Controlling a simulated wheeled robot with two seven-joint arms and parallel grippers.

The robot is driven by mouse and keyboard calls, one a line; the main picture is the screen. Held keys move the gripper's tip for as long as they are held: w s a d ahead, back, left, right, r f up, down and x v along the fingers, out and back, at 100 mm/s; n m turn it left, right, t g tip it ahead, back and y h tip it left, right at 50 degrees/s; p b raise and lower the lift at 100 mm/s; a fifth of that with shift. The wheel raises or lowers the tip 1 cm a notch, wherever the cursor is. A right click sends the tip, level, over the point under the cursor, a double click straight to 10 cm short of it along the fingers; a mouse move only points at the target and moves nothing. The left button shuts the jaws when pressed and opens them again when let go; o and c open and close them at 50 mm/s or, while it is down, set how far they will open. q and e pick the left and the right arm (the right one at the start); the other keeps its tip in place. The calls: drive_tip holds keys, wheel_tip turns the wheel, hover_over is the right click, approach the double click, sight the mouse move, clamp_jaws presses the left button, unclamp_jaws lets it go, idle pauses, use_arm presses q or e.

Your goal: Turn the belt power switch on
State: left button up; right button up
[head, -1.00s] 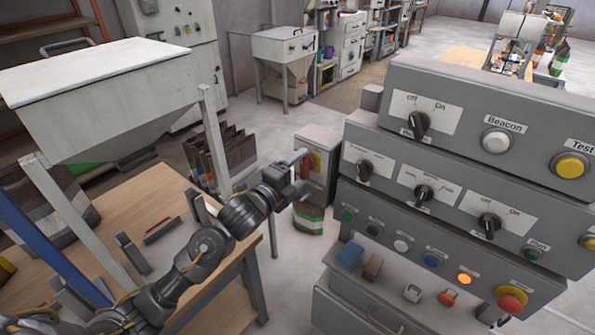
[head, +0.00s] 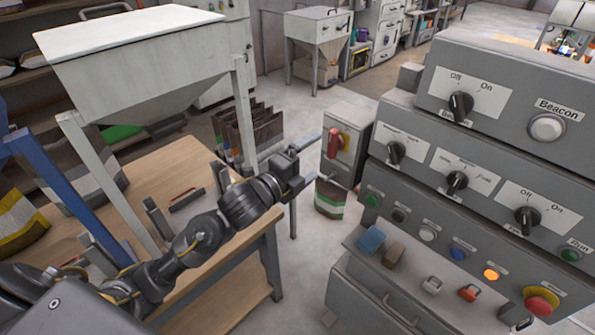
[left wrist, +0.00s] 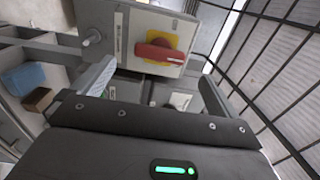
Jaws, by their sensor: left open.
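A red rotary handle (head: 333,143) on a yellow plate sits on a grey switch box (head: 354,125). I take it for the belt power switch, but its label is not legible. In the left wrist view the handle (left wrist: 158,52) lies crosswise on its plate, ahead of the fingers. My left gripper (head: 316,157) is open and empty, just left of the box in the head view. Its fingers (left wrist: 153,90) stand apart in the left wrist view, with the handle beyond them; no contact shows. My right gripper is not in view.
A large grey control panel (head: 480,130) with knobs and buttons stands at right. A wooden table (head: 175,170) and white hopper (head: 140,60) are at left. A small bag (head: 329,198) stands on the floor below the switch box. A blue block (head: 371,240) lies on the panel ledge.

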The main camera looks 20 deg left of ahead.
use_arm(q)
drive_tip(key=b+v, duration=0.1)
drive_tip(key=v, duration=0.4)
idle(0.3)
